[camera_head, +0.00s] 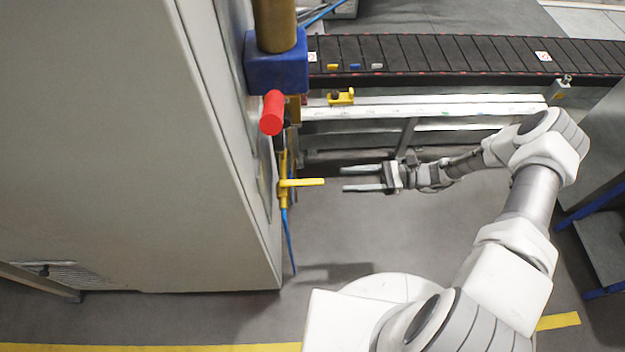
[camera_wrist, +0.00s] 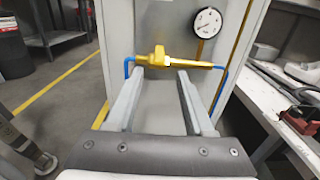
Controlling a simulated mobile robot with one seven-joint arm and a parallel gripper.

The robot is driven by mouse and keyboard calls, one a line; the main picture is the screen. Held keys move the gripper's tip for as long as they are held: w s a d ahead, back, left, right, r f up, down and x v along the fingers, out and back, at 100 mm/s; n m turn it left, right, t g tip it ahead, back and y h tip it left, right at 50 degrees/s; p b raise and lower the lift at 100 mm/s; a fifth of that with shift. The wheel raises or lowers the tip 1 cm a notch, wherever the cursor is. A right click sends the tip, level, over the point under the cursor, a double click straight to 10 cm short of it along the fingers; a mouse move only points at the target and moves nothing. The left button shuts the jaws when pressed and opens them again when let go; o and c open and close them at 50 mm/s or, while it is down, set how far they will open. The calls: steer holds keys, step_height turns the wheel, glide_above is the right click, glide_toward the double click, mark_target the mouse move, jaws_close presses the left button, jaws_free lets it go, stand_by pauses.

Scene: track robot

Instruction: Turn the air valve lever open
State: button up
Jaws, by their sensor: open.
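The yellow air valve (camera_head: 284,188) is on the side of the grey cabinet, with blue hose below it. Its yellow lever (camera_head: 305,182) sticks out to the right toward my gripper. In the wrist view the yellow valve (camera_wrist: 158,56) lies on a level yellow pipe with blue hose at both ends; the lever seems seen nearly end-on there. My gripper (camera_head: 342,178) is open and empty, just right of the lever's tip and apart from it. In the wrist view my gripper's fingertips (camera_wrist: 161,73) lie just below the pipe, one to each side of the valve body.
The grey cabinet (camera_head: 120,150) fills the left. A red cylinder (camera_head: 271,112) and a blue block (camera_head: 277,65) project above the valve. A conveyor (camera_head: 440,52) runs behind. A round gauge (camera_wrist: 207,22) is near the valve. Floor (camera_head: 350,235) below my gripper is clear.

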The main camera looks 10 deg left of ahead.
mark_target(312, 181)
steer(key=b+x, duration=0.1)
steer(key=x, duration=0.9)
steer(key=shift+s+a, duration=0.1)
steer(key=shift+a, duration=0.05)
jaws_close()
stand_by(1.0)
